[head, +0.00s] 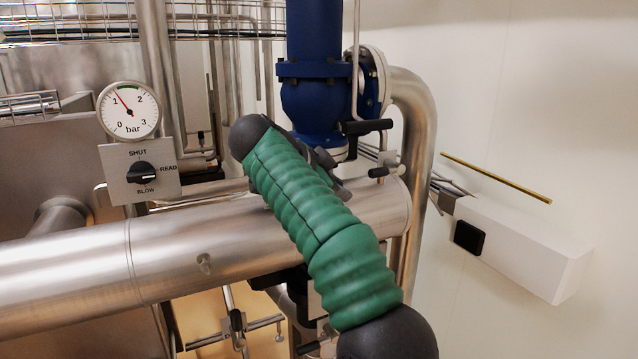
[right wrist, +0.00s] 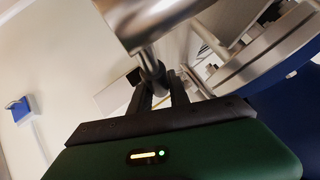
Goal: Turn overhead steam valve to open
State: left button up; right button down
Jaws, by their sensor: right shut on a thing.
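The blue steam valve (head: 318,100) stands upright over the large steel pipe, flanged to a bent steel pipe at its right. A black-gripped lever (head: 366,127) sticks out at its lower right. My right gripper (head: 328,160) is just below the valve body, mostly hidden behind my green-sleeved arm in the head view. In the right wrist view my right gripper (right wrist: 163,92) has its dark fingers shut on a handle (right wrist: 150,66), close under a steel pipe. The blue valve body (right wrist: 292,112) shows at the right there. My left gripper is not in view.
A round gauge (head: 129,110) reads a little above 1 bar. Below it a black selector knob (head: 141,173) points to READ. The large steel pipe (head: 60,268) runs across the front. A white wall box (head: 525,250) and a brass rod (head: 495,178) are at right.

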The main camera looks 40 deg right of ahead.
jog(key=shift+w+a+f+y, duration=0.1)
jog(key=shift+w+f+y, duration=0.1)
jog(key=shift+f+y, duration=0.35)
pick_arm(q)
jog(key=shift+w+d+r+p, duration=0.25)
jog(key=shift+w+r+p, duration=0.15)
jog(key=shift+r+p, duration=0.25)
pick_arm(e)
jog(key=shift+w+a+f+m+t+y, duration=0.15)
jog(key=shift+w+f+t+y, duration=0.1)
jog(key=shift+f+y, duration=0.55)
jog(key=shift+w+f+m+t+y, duration=0.2)
jog(key=shift+f+y, duration=0.35)
jog(key=shift+f, duration=0.45)
jog(key=c, duration=1.3)
grip_release()
jog(key=shift+s+r, duration=0.1)
jog(key=shift+o, duration=0.2)
jog(key=shift+r, duration=0.15)
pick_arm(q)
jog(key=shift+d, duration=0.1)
